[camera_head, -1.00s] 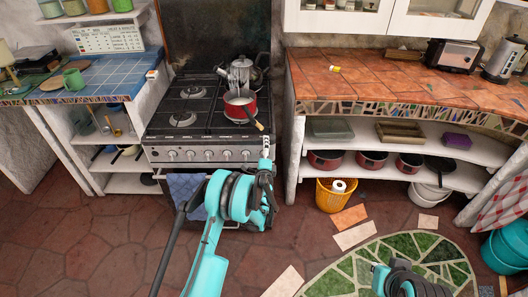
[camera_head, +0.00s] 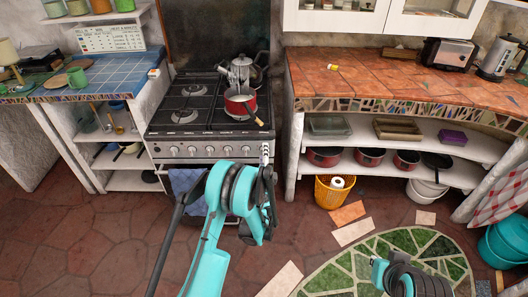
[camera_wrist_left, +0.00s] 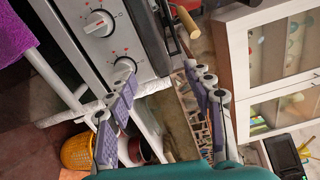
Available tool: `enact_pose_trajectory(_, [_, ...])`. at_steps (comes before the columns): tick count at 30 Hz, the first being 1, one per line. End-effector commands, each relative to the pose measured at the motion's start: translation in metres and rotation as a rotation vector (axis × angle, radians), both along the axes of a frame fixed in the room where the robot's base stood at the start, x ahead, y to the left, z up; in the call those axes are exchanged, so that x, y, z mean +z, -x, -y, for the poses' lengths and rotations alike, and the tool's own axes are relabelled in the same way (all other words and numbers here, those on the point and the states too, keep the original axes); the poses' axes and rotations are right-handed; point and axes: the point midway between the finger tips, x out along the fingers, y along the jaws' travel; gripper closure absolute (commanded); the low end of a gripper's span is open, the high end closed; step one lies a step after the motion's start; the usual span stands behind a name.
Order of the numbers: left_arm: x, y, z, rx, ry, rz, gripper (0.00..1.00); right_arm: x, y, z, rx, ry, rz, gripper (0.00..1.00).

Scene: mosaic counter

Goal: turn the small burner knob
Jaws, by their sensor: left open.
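The stove (camera_head: 215,126) has a row of white knobs on its front panel. In the left wrist view, one knob (camera_wrist_left: 98,23) is at upper left and another knob (camera_wrist_left: 124,68) is lower, right by the tip of one finger. I cannot tell which knob serves the small burner. My left gripper (camera_head: 266,151) is at the right end of the front panel in the head view. In the left wrist view my left gripper (camera_wrist_left: 158,70) is open, with nothing between its fingers. Contact with the knob cannot be told. My right arm shows at lower right; its jaws are not clear.
A red pot (camera_head: 240,104) with a wooden handle sticking out over the front edge and a kettle (camera_head: 241,70) stand on the stove. A blue towel (camera_head: 186,183) hangs below. A yellow basket (camera_head: 334,193) stands on the floor right of it.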

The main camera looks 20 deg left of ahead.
Motion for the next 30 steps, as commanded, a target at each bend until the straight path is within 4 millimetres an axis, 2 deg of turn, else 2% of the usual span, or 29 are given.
enact_pose_trajectory(8, [0.000,0.015,0.005,-0.001,0.000,0.000,0.48,0.000,0.000,0.000,0.000,0.000,0.000,1.00])
enact_pose_trajectory(25, [0.000,0.016,0.004,0.000,0.001,0.000,0.48,0.000,0.000,0.000,0.000,0.000,0.000,1.00])
enact_pose_trajectory(28, [0.007,0.016,0.002,0.008,0.021,-0.001,0.48,0.000,0.000,0.000,0.000,0.000,0.000,1.00])
enact_pose_trajectory(30, [0.020,0.018,-0.003,0.026,0.062,-0.003,0.48,0.000,0.000,0.000,0.000,0.000,0.000,1.00])
